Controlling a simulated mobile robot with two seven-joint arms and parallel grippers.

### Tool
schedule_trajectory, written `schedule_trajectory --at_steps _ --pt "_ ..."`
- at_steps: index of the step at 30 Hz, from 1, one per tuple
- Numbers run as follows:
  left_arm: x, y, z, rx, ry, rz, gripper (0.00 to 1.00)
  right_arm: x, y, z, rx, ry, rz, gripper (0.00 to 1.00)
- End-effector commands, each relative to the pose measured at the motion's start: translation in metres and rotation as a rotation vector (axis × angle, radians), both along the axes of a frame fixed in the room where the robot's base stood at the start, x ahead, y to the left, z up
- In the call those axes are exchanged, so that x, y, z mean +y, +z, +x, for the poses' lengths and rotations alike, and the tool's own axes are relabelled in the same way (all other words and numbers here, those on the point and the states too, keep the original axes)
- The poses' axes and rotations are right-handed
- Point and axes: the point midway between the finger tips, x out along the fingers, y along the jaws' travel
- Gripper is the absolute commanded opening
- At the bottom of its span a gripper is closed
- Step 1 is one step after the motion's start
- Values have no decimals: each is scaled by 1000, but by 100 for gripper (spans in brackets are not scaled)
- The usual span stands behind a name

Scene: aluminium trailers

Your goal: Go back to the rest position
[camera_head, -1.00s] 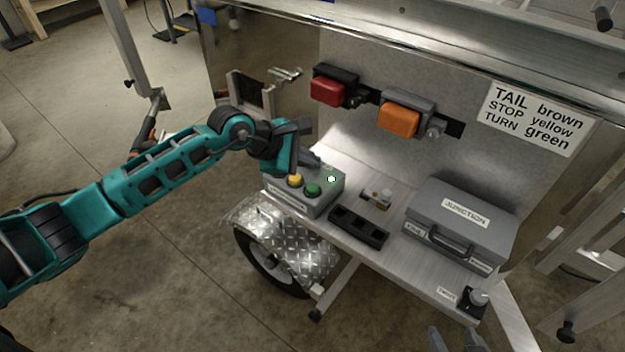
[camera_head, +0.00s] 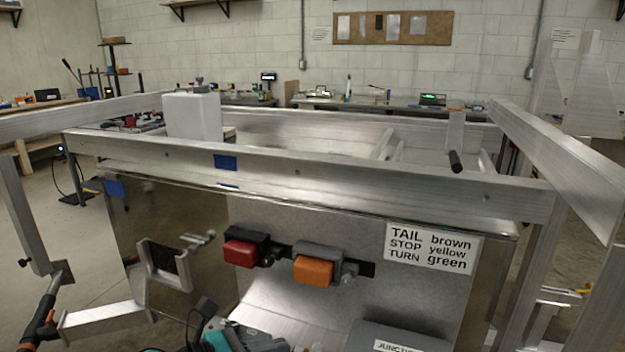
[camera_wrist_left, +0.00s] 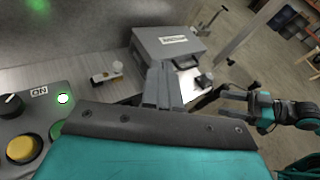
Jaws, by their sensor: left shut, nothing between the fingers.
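My left gripper (camera_head: 200,312) shows at the bottom edge of the head view, in front of the trailer's front panel. In the left wrist view its fingers (camera_wrist_left: 160,86) are shut with nothing between them. The right gripper is outside the head view.
Red (camera_head: 242,250) and orange (camera_head: 313,269) lamps sit on the panel beside a wiring sign (camera_head: 432,247). The grey junction case (camera_wrist_left: 172,48) stands on the shelf. The aluminium trailer rail (camera_head: 330,180) crosses the head view. A white container (camera_head: 193,117) stands behind it.

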Motion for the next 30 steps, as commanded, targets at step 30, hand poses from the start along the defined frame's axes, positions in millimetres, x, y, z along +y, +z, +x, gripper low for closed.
schedule_trajectory --at_steps 30 --pt "104 -159 -172 -1593 -1293 2151 0 -7 -9 -4 2 -9 -12 61"
